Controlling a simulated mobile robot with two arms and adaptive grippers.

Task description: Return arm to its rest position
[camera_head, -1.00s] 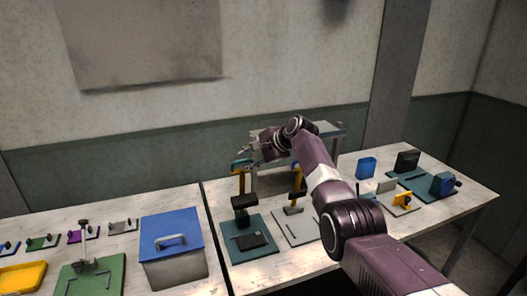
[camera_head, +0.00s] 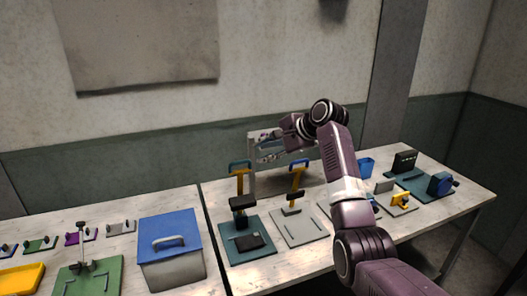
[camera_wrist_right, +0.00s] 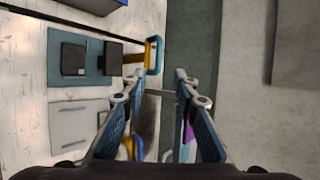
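My right arm reaches in from the lower right in the head view. Its right gripper (camera_head: 264,149) is above the back of the right table, behind the two lever presses, with its fingers pointing left. In the right wrist view the gripper (camera_wrist_right: 163,82) has its two fingers apart, with nothing between the pads. The left press has a teal base (camera_head: 232,249) and a yellow lever with a blue handle (camera_head: 240,164). The right press has a grey base (camera_head: 312,234) and a similar lever (camera_head: 297,178). Both stand clear of the gripper. My left gripper is out of view.
A blue-lidded box (camera_head: 168,229) stands on the left table. A blue block (camera_head: 366,166), a dark block (camera_head: 405,160) and a blue device (camera_head: 441,184) stand at the right. A grey stand (camera_head: 253,172) rises behind the presses, close to the gripper. The wall is behind.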

